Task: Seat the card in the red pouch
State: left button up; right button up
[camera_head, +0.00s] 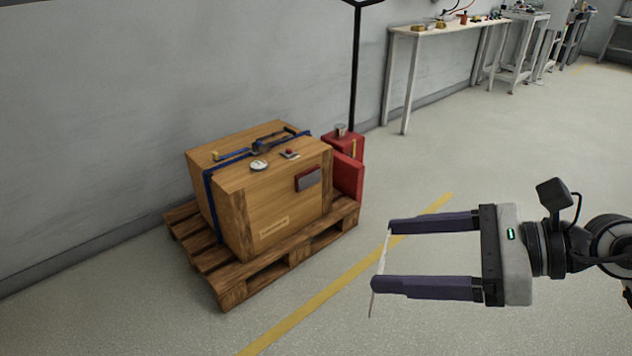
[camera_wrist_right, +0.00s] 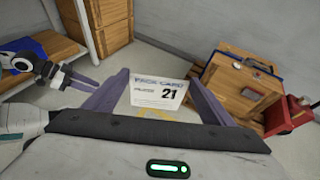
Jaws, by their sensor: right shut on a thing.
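My right gripper (camera_head: 381,257) is shut on a white card (camera_head: 379,262), held upright between its fingertips above the floor. The wrist view shows the printed face of the card (camera_wrist_right: 158,93), with the number 21. The red pouch (camera_head: 308,179) is a small red-edged pocket with a grey front on the crate's side, to the left of the card and apart from it. My left gripper (camera_wrist_right: 82,82) shows small at the left of the wrist view; whether its fingers are apart is unclear. It is outside the head view.
The wooden crate (camera_head: 235,212) with blue straps stands on a pallet (camera_head: 290,262) by the wall. A red box-like stand (camera_head: 347,170) is behind it. Workbenches (camera_head: 450,28) line the back wall. The floor between crate and right gripper is clear, crossed by a yellow line (camera_head: 335,285).

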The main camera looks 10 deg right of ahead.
aim_at(309, 186)
jog(key=z, duration=0.1)
jog(key=k, duration=0.65)
jog(key=z, duration=0.6)
jog(key=i, duration=1.15)
jog(key=u, duration=0.3)
jog(key=i, duration=1.05)
jog(key=u, duration=0.85)
jog(key=i, duration=0.2)
jog(key=u, duration=0.35)
